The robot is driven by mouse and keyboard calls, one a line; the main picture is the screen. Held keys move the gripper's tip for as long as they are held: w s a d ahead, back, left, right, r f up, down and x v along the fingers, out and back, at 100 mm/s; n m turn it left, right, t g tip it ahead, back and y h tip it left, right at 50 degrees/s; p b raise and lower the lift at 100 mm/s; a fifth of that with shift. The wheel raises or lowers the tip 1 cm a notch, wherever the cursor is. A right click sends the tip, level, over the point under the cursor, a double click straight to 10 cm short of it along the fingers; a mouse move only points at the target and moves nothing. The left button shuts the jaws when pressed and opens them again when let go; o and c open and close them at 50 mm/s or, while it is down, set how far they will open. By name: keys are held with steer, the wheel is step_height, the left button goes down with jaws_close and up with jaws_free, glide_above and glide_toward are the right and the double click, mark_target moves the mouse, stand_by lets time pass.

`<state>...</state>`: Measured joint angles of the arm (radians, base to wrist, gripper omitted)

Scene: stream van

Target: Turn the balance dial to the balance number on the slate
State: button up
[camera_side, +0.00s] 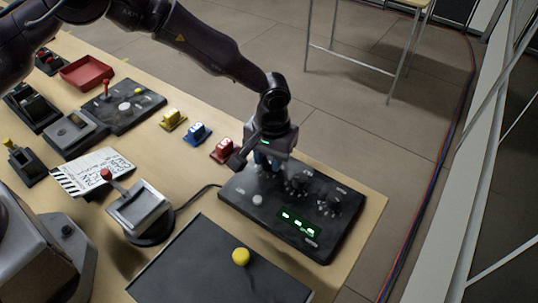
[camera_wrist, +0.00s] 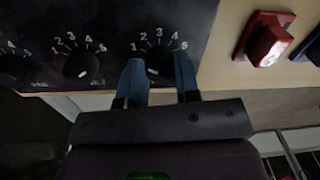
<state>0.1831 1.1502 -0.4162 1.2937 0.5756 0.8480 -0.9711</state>
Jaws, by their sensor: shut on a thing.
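A black control panel (camera_side: 262,217) carries a row of dials with number scales. My gripper (camera_side: 262,167) points down at the panel's far left end. In the wrist view, my gripper's blue fingers (camera_wrist: 160,84) are shut on the end dial (camera_wrist: 160,66), one on each side. Its scale shows 1 to 5, and a white mark shows at its lower left. A middle dial (camera_wrist: 81,66) and a third dial (camera_wrist: 14,68) sit to its left. The gripped dial's label is hidden; the other labels are too small to read. The slate (camera_side: 95,173) lies on the table, its writing illegible.
A green-lit display (camera_side: 298,222) and a pale knob (camera_side: 257,199) are on the panel. Red (camera_side: 224,150), blue (camera_side: 197,132) and yellow (camera_side: 173,120) blocks stand beyond it. A dark flat board (camera_side: 205,275) with a yellow knob (camera_side: 240,256) lies in front. A lever box (camera_side: 140,207) stands left.

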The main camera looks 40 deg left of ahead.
steer(key=m, duration=0.4)
steer(key=shift+s, duration=0.1)
steer(key=m, duration=0.4)
steer(key=shift+m, duration=0.4)
steer(key=m, duration=0.4)
steer(key=shift+m+t, duration=0.3)
steer(key=shift+m, duration=1.9)
steer(key=shift+a, duration=0.1)
steer(key=o, duration=0.9)
steer(key=shift+r, duration=0.1)
